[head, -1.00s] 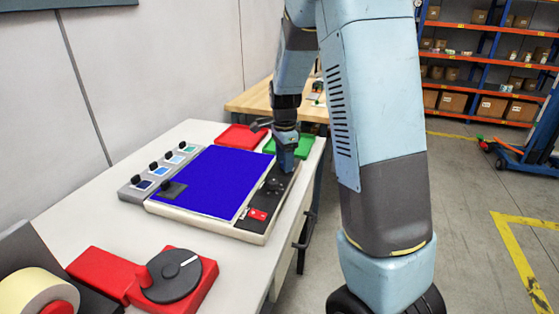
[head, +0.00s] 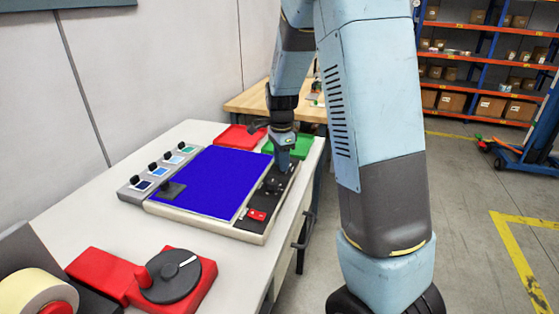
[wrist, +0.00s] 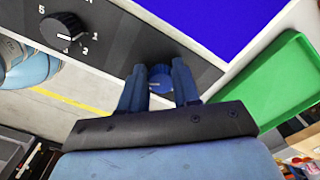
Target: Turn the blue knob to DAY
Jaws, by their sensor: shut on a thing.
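The blue knob (wrist: 160,77) sits on the dark control strip (wrist: 206,72) of the panel, in the wrist view. My gripper (wrist: 158,70) is shut on it, with one blue finger on each side. A small pale mark shows on the knob; its exact heading is hard to tell. No DAY label can be read, and the fingers cover part of the strip around the knob. In the head view my gripper (head: 282,160) is down at the far end of the strip, and hides the knob.
A black numbered dial (wrist: 62,31) is on the same strip. A blue screen (head: 215,182) lies beside it. A green tray (head: 300,145) and a red tray (head: 240,137) lie close behind. A red switch (head: 257,215) and a red unit with a dark disc (head: 172,285) are nearer.

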